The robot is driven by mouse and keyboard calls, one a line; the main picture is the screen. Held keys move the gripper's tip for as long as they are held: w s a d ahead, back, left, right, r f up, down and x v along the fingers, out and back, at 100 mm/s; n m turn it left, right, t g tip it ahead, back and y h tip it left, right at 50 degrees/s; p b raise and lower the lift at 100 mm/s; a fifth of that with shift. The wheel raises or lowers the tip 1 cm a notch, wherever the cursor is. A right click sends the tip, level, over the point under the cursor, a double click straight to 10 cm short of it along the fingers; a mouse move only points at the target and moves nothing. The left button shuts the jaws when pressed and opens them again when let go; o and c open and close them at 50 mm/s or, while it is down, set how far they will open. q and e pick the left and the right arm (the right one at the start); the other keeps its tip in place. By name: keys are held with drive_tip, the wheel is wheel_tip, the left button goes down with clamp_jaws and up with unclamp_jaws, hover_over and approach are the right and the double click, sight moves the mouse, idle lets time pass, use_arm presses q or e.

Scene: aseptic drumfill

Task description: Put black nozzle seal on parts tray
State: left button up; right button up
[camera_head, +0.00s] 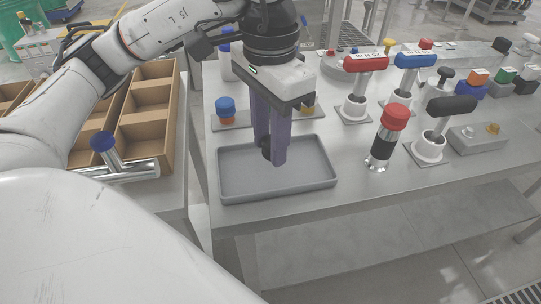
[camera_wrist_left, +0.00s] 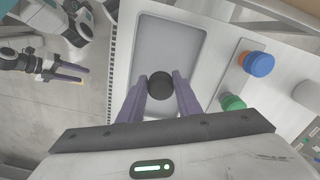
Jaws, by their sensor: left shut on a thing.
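The black nozzle seal is a small dark round piece. It shows between the fingertips in the head view (camera_head: 266,147) and in the left wrist view (camera_wrist_left: 160,86). My left gripper (camera_head: 272,155) points down, its purple fingers shut on the seal. The grey parts tray (camera_head: 310,188) is shallow and empty, directly below. The seal is over the tray's inside; I cannot tell how small the gap to its floor is. The tray also shows in the left wrist view (camera_wrist_left: 180,25). My right gripper (camera_wrist_left: 68,74) is at the left of the wrist view, away from the table.
A blue-and-orange piece (camera_head: 226,109) stands on a plate behind the tray. Right of the tray are a red-capped black cylinder (camera_head: 383,143) and fittings with red (camera_head: 366,64), blue (camera_head: 415,60) and black (camera_head: 451,106) handles. Cardboard bins (camera_head: 150,110) stand at left.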

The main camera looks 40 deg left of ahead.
sight(270, 171)
use_arm(q)
wheel_tip(270, 171, down, 3)
drive_tip(key=shift+r, duration=0.1)
drive_tip(key=shift+f, duration=0.4)
drive_tip(key=shift+f, duration=0.1)
drive_tip(key=o, duration=0.7)
drive_tip(key=shift+f+b, duration=0.1)
drive_tip(key=shift+b, duration=0.3)
drive_tip(key=o, duration=0.5)
